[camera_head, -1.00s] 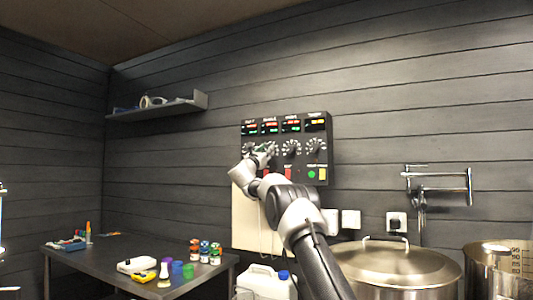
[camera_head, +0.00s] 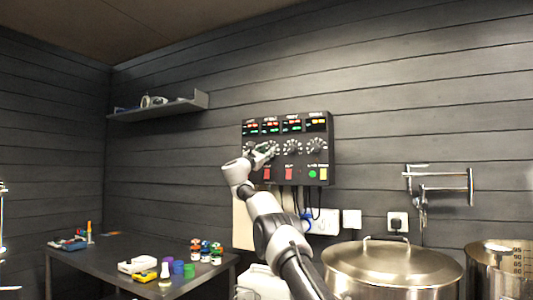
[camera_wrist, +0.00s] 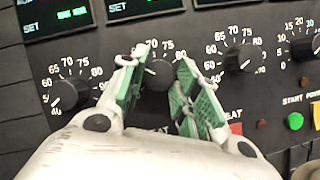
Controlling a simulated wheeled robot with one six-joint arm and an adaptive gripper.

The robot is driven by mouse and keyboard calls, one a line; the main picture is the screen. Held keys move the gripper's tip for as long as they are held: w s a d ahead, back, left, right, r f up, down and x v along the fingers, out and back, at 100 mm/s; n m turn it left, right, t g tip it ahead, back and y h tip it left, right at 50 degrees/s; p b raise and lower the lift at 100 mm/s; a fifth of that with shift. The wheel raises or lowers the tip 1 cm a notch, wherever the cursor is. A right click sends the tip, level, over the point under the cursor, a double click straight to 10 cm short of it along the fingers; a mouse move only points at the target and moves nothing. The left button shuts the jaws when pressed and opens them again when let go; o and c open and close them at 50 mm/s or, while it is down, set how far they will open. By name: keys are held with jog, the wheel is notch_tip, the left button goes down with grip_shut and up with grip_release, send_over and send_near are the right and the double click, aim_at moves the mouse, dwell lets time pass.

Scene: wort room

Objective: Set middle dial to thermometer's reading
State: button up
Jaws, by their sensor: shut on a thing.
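The dark control panel (camera_head: 286,180) hangs on the wall with a row of dials under red and green displays. My gripper (camera_wrist: 161,85) is shut on the second dial from the left (camera_wrist: 157,76), which I take for the middle dial; its green-padded fingers lie on both sides of the black knob. The fingers hide part of its scale; 70 and 75 show above it. In the head view my gripper (camera_head: 266,152) is at the same dial. The display digits are too small to read in the head view. I cannot make out a thermometer.
Neighbouring dials stand close on the left (camera_wrist: 68,95) and right (camera_wrist: 240,59). A green button (camera_wrist: 295,121) and red switches sit below. Cables hang under the panel. A lidded steel pot (camera_head: 390,262) stands below right, a cluttered table (camera_head: 110,262) at left.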

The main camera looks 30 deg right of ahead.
jog(key=shift+f, duration=0.1)
jog(key=o, duration=1)
jog(key=shift+s+a, duration=0.1)
jog(key=shift+a, duration=0.05)
jog(key=shift+s+a+f, duration=0.15)
jog(key=shift+s+a, duration=0.05)
jog(key=shift+a, duration=0.25)
jog(key=v, duration=1)
jog(key=shift+s+a+f, duration=0.15)
jog(key=shift+s+f, duration=0.1)
